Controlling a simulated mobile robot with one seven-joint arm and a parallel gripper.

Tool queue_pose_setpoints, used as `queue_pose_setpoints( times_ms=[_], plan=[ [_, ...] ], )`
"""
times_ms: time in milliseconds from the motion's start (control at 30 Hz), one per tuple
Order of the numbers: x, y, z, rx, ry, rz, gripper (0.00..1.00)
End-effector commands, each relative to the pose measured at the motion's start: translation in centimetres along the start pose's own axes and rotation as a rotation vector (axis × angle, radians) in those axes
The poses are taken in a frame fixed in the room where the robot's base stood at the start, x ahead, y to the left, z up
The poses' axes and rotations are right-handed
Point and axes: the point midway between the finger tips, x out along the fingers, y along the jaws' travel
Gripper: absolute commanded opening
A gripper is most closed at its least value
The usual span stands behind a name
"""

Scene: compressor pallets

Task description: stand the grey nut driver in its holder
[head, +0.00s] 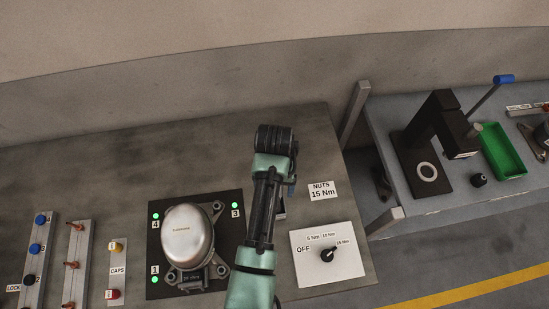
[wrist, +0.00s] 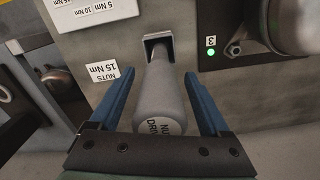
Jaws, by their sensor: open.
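The grey nut driver (wrist: 158,103) shows in the wrist view, its labelled handle end towards the camera. Its far end is inside the square, dark-rimmed holder (wrist: 149,41) on the grey table, so it appears to stand in it; how deep it sits is hidden. My gripper (wrist: 158,74) is open, with one blue finger on each side of the driver and a visible gap on both sides. In the head view my arm hides the driver and most of the holder; a bit of blue finger (head: 291,189) shows at the wrist's right.
A NUTS 15 Nm label (head: 321,191) and a torque dial panel (head: 327,254) lie right of the holder. A compressor (head: 187,237) on a black plate with green lights is close on the left. A second bench with a press (head: 437,130) and green bin (head: 503,152) stands right.

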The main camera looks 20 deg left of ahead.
Motion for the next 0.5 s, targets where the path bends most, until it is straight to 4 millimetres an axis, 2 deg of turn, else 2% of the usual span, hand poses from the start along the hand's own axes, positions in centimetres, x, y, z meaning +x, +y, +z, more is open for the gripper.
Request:
queue_pose_setpoints(
  times_ms=[167, 367, 400, 500],
  plan=[
    [-2.4, 0.0, -0.1, 0.0, 0.007, 0.0, 0.81],
    [-7.2, 0.0, -0.2, 0.0, 0.01, 0.0, 0.81],
    [-8.9, 0.0, -0.1, 0.0, 0.005, 0.0, 0.81],
    [-10.6, 0.0, -0.1, 0.0, 0.001, 0.0, 0.81]
  ],
)
